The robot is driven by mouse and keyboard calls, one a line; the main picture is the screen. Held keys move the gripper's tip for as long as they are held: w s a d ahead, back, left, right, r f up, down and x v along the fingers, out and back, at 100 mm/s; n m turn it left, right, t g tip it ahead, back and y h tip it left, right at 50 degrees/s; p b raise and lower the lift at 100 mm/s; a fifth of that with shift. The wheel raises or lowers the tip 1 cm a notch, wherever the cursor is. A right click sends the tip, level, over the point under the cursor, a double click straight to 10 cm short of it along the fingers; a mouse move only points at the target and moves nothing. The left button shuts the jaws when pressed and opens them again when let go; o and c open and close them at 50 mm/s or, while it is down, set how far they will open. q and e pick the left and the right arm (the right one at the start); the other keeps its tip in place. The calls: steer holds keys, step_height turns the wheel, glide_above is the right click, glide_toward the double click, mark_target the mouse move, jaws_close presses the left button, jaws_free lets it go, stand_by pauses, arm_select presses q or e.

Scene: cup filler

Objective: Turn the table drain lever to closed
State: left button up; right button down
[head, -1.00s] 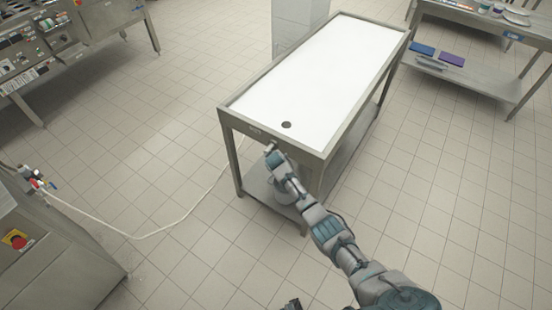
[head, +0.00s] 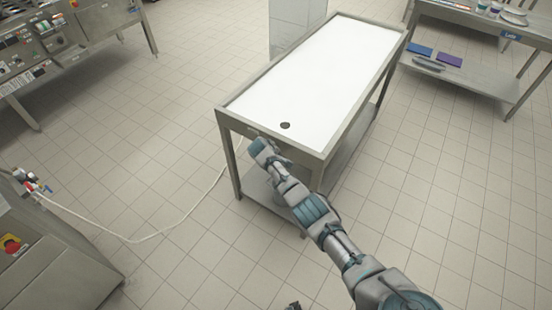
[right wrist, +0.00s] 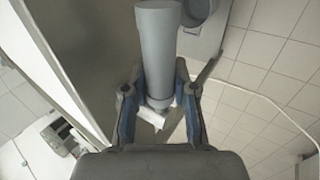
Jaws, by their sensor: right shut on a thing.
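The steel table (head: 232,124) with a white top has a round dark drain hole (head: 285,125) near its front edge. My right arm reaches to its front apron, and my right gripper (head: 254,141) is just under the rim there. A small pale metal piece, apparently the drain lever (right wrist: 151,117), shows between the fingers. Its exact angle is hard to tell.
A grey round container (right wrist: 197,10) sits beyond the pipe on the lower shelf (head: 262,190). A white hose (head: 150,238) runs over the floor from the machine (head: 60,250) at left. Another table (head: 485,85) stands at the right. The tiled floor between is clear.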

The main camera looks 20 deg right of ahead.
steer(key=shift+s+f, duration=0.1)
steer(key=shift+f, duration=0.1)
steer(key=c, duration=1.2)
jaws_free()
steer(key=shift+o, duration=1.4)
steer(key=shift+w, duration=0.2)
steer(key=shift+r, duration=0.15)
steer(key=v, duration=1.1)
steer(key=shift+s+r, duration=0.15)
steer(key=shift+r, duration=0.05)
steer(key=shift+a, duration=0.15)
